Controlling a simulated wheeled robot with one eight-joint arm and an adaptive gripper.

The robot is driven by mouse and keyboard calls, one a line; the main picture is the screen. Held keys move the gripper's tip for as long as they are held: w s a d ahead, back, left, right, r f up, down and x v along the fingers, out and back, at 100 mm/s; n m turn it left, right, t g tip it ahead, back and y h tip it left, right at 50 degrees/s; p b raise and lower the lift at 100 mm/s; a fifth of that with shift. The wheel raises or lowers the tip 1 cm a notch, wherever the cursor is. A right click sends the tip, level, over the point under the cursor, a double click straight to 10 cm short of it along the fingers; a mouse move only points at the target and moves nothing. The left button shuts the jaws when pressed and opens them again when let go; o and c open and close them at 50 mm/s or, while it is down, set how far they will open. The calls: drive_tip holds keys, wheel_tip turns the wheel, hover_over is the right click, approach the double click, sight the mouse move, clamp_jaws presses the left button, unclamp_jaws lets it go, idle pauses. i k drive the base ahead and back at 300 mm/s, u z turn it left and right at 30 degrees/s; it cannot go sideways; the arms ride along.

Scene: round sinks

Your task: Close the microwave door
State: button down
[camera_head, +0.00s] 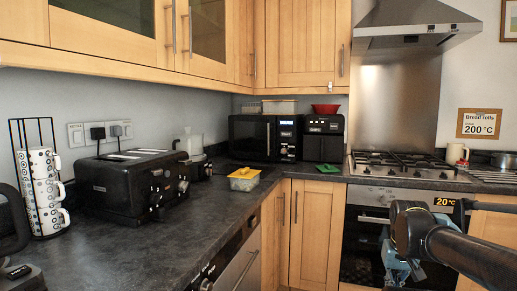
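The black microwave (252,139) stands in the back corner of the dark worktop, with its lit display and controls on its right side. Its door faces the room and looks flush with the front; at this size I cannot tell whether it is fully shut or slightly ajar. My arm reaches in from the right edge, in front of the oven. My gripper (396,272) hangs at its end, low and well to the right of the microwave, apart from it. The fingers are small and partly hidden, so their opening is unclear.
A black appliance (323,140) with a red bowl (326,109) on top stands right of the microwave. A yellow-lidded tub (244,179) and a green item (327,168) lie in front. A black toaster (132,184) and mug rack (42,180) stand left.

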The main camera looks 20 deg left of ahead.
sight(250, 137)
drive_tip(key=u, duration=0.05)
drive_tip(key=i, duration=1)
drive_tip(key=z, duration=0.05)
